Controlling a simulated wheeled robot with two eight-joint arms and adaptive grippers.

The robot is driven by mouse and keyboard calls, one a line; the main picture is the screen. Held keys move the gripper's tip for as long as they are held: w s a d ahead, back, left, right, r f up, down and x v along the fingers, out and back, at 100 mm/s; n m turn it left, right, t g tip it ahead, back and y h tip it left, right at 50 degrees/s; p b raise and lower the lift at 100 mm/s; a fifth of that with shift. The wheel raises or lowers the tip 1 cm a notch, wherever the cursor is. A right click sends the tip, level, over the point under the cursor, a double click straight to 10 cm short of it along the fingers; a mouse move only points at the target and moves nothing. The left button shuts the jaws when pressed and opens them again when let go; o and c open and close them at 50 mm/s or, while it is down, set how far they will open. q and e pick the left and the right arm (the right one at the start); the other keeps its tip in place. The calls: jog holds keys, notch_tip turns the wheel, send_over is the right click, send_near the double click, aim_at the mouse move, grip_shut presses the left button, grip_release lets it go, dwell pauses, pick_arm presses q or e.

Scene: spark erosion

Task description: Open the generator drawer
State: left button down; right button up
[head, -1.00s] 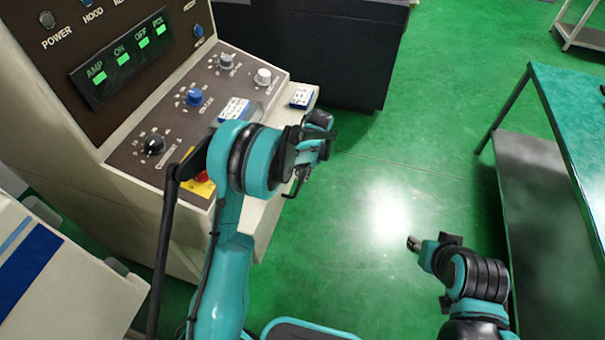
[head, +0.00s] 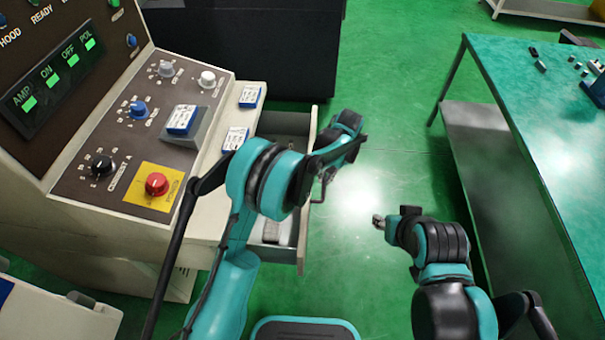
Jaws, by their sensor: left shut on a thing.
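The generator (head: 110,215) is a cream cabinet at the left with a dark sloped control panel. Its drawer (head: 303,238) sticks out from the right side, below the panel, and stands open. Part of its inside shows, with a grey item (head: 272,232) in it. My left gripper (head: 322,192) is at the drawer's front and shut on its handle; the arm hides most of the handle and the middle of the drawer. My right gripper (head: 379,221) is over the open floor, apart from the drawer; its fingers are too small to read.
A teal-topped table (head: 530,120) stands at the right. A dark cabinet (head: 240,45) stands behind. Green floor (head: 385,165) between them is clear.

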pick_arm(q)
jog(key=d, duration=0.8)
jog(key=shift+s, duration=0.15)
jog(key=shift+a, duration=0.1)
jog(key=c, duration=1.6)
grip_release()
jog(key=shift+o, duration=0.2)
notch_tip(320, 180, up, 12)
jog(key=d, duration=0.2)
jog(key=shift+d, duration=0.15)
jog(key=shift+f, duration=0.15)
